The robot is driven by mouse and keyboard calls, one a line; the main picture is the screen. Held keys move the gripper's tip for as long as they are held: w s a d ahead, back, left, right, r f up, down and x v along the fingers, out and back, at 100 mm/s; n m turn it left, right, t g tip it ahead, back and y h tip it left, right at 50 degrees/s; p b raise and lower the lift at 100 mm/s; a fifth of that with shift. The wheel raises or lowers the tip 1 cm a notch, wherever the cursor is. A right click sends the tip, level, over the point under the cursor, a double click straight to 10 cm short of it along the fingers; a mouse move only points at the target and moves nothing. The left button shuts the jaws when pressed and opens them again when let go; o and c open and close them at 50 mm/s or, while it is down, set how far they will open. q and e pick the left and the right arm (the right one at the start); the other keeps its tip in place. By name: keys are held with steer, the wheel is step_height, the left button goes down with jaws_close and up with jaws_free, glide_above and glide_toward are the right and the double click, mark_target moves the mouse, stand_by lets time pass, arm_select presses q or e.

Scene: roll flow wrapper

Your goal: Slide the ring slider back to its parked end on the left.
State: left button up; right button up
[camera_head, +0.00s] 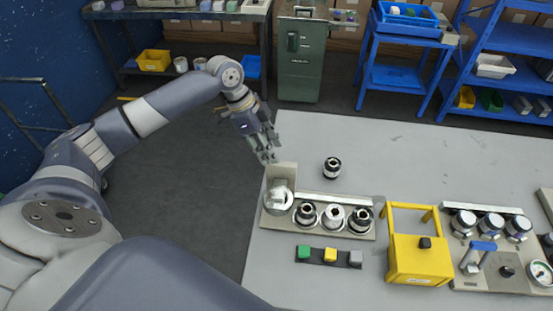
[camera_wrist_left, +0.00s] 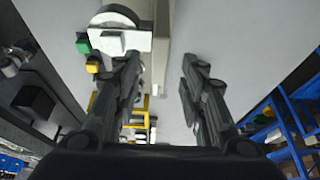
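A silver-white round ring piece (camera_head: 278,200) sits at the left end of the pale fixture plate (camera_head: 375,203), below an upright beige block (camera_head: 281,176). It looks like the ring slider. My left gripper (camera_head: 267,156) is above the fixture's left end. Its two fingers (camera_wrist_left: 160,65) are apart and nothing is gripped; the block shows between them. I cannot tell whether they touch anything. My right gripper is out of view.
Several black-and-chrome collars (camera_head: 333,217) stand on the fixture, and a loose one (camera_head: 332,168) stands behind it. Green, yellow and grey buttons (camera_head: 330,255) are in front. A yellow frame (camera_head: 418,262) and a gauge panel (camera_head: 500,270) stand right. The table's back is clear.

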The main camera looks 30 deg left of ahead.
arm_select(q)
steer(key=shift+v, duration=2.3)
steer(key=shift+f, duration=0.1)
